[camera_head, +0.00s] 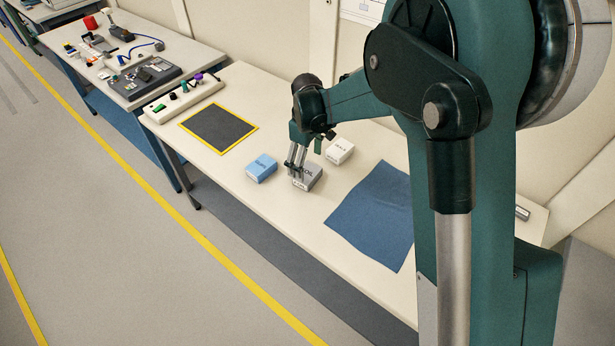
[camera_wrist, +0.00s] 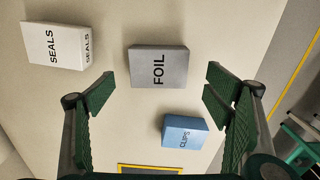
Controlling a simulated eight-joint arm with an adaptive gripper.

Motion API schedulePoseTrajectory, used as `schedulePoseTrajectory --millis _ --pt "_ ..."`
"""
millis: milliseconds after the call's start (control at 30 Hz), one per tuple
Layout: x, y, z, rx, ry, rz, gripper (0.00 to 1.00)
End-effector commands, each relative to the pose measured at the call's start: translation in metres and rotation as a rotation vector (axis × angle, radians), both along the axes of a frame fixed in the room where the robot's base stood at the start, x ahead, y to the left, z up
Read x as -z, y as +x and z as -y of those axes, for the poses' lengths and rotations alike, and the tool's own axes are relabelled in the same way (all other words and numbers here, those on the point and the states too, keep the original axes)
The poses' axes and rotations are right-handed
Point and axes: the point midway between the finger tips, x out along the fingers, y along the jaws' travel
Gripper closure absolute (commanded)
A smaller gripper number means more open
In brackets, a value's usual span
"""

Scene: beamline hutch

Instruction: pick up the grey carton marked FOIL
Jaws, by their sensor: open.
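The grey carton marked FOIL (camera_wrist: 158,67) lies on the pale bench top, near the upper middle of the wrist view. It also shows in the head view (camera_head: 309,180), partly hidden behind my fingers. My gripper (camera_wrist: 158,92) is open, with a green padded finger to the left and right of the carton's line in the wrist view. Nothing is between the fingers' pads that they touch. In the head view my gripper (camera_head: 297,171) points down at the carton; the exact gap cannot be told.
A white SEALS carton (camera_head: 340,152) stands behind the grey one, and a blue CLIPS carton (camera_head: 262,168) to its left. A blue cloth (camera_head: 375,215) lies to the right. A yellow-edged dark mat (camera_head: 219,128) and a strip of controls (camera_head: 184,98) lie farther left.

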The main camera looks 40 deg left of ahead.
Motion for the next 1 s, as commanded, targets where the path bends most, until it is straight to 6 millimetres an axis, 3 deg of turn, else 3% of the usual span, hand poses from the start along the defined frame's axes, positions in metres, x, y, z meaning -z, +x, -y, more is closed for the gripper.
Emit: schedulePoseTrajectory --millis 167,567,1000 --pt "0.012 0.0 0.0 0.0 0.0 0.0 0.22" --pt "0.015 0.0 0.0 0.0 0.0 0.0 0.22" --pt "0.057 0.002 0.0 0.0 0.0 0.0 0.22"
